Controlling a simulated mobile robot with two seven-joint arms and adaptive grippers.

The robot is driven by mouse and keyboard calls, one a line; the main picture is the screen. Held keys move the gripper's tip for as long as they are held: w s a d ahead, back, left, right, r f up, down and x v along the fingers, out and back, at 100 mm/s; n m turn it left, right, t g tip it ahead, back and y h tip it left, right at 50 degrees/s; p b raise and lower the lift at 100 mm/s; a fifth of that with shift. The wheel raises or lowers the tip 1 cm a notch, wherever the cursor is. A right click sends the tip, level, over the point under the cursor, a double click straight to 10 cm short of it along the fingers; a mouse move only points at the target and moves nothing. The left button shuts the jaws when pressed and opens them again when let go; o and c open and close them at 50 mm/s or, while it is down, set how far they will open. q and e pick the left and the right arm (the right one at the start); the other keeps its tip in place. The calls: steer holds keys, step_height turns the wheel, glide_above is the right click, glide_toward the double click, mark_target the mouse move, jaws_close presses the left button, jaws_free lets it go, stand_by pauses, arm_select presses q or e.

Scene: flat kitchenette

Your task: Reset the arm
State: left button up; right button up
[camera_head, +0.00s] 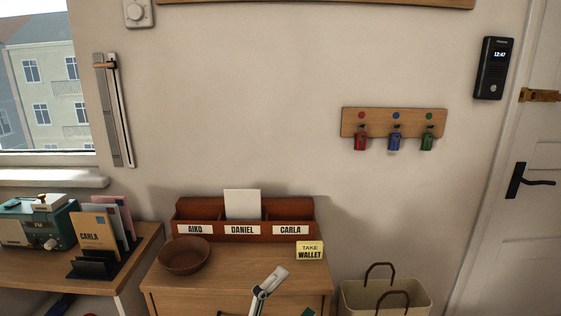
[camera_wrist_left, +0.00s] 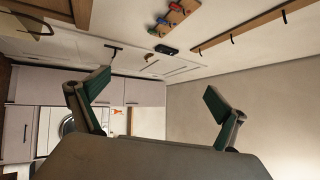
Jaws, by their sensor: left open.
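My left gripper (camera_head: 286,292) shows at the bottom of the head view, in front of the wooden cabinet (camera_head: 210,290). Only part of it is in the picture. In the left wrist view its two green-padded fingers (camera_wrist_left: 157,90) stand wide apart with nothing between them. My right gripper is in neither view.
On the cabinet are a letter sorter (camera_head: 243,232), a brown bowl (camera_head: 184,256) and a yellow note (camera_head: 309,250). A basket (camera_head: 385,298) stands right. A key rack (camera_head: 393,122) hangs above. A door (camera_head: 520,230) is at right.

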arm_select(q)
steer(key=s+a+f+n+y, duration=0.2)
steer(key=a+f+n+y, duration=0.4)
steer(key=f, duration=0.3)
steer(key=s+a+f+n+y, duration=0.2)
steer(key=a+f+n+y, duration=0.2)
steer(key=a+f+n, duration=0.5)
steer(key=s+a+f+n+g+y, duration=0.2)
steer(key=s+a+f+n, duration=0.1)
steer(key=s+f, duration=0.4)
steer(key=s+a+f+n+g+y+p, duration=0.1)
steer(key=s+a+f+n+g+y, duration=0.1)
steer(key=s+a+f, duration=0.3)
step_height(320, 180, down, 4)
steer(key=s+n, duration=0.1)
steer(key=s, duration=0.1)
steer(key=shift+s+a+n+g+y, duration=0.15)
steer(key=shift+s+n+g+y, duration=0.15)
steer(key=shift+s+n, duration=0.1)
